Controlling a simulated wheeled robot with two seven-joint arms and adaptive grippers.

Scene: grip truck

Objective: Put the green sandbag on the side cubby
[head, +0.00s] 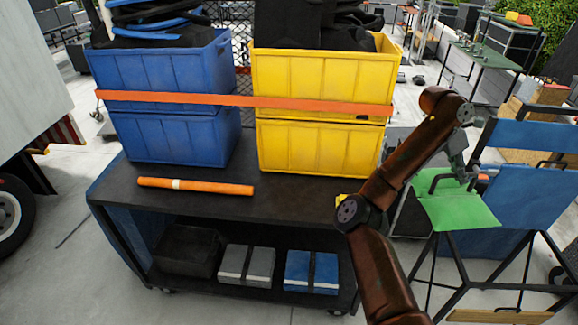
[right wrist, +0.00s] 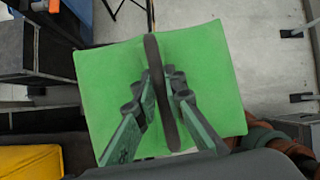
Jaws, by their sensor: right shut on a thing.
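The green sandbag (head: 458,211) is at the right in the head view, right of the cart and in front of a blue chair. My right gripper (head: 456,177) is shut on the sandbag's dark handle. In the right wrist view the green sandbag (right wrist: 205,75) spreads flat behind the fingers, with its dark strap (right wrist: 155,80) between them. Whether the bag touches anything beneath cannot be told. The black cart (head: 290,200) has an open lower shelf with a grey bag (head: 246,265) and a blue bag (head: 311,272). No separate side cubby can be clearly told. My left gripper is out of view.
Blue crates (head: 175,135) and yellow crates (head: 320,147) stand on the cart top, bound by an orange strap (head: 245,101). An orange roll (head: 196,186) lies in front. The blue folding chair (head: 530,190) is close behind the sandbag. A truck wheel (head: 8,210) is at the left.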

